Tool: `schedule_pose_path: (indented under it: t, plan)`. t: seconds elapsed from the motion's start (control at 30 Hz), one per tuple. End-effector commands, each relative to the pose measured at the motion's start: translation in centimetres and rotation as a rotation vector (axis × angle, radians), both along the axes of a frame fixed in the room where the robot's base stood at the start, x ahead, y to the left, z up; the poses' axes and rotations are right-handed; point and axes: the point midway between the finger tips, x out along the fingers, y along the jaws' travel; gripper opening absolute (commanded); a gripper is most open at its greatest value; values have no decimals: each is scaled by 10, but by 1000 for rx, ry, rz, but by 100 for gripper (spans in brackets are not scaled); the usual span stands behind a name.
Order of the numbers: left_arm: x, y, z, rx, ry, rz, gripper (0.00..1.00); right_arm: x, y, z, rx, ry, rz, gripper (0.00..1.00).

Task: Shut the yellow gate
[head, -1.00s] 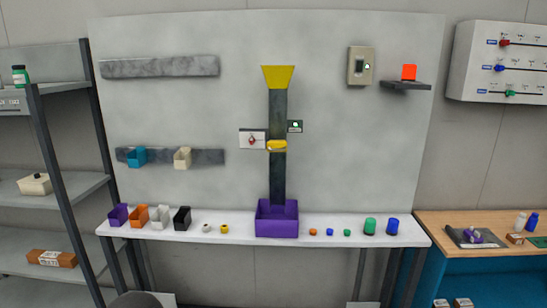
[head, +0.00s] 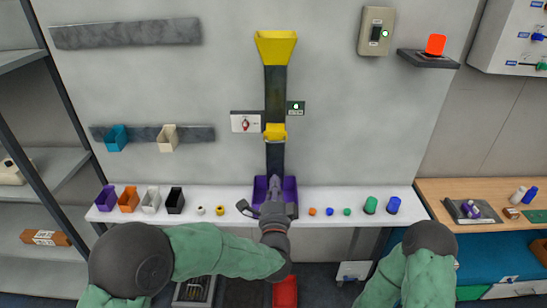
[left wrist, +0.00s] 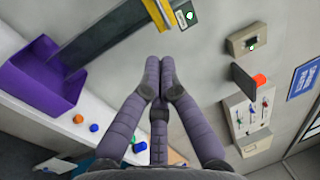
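The yellow gate (head: 275,132) sits across the dark vertical chute (head: 275,95), below a yellow funnel (head: 277,46). Part of the yellow gate also shows at the top edge of the left wrist view (left wrist: 155,14), cut off by the frame. My left gripper (head: 275,183) is below the gate, in front of the purple bin (head: 290,185) at the chute's foot. In the left wrist view its two fingertips (left wrist: 160,70) meet with nothing between them, apart from the gate. My right arm is at the lower right; its gripper is not visible.
A green-lit sign (head: 296,107) is right of the gate and a white panel with a red knob (head: 245,122) is left. Small boxes and several coloured caps stand along the white shelf (head: 335,218). A red light (head: 435,44) sits on a wall ledge.

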Motion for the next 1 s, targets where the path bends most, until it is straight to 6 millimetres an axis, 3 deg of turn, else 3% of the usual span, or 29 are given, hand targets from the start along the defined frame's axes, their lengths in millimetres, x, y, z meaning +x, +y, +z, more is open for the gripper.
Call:
schedule_pose_path:
  t: [0.6,0.8,1.0]
  plan:
    - [104,1,20,-1,3,0,0,0,0,19,0,0,0,40]
    - [125,1,24,-1,3,0,0,0,0,24,0,0,0,40]
    - [132,0,24,-2,4,-1,0,0,0,25,0,0,0,40]
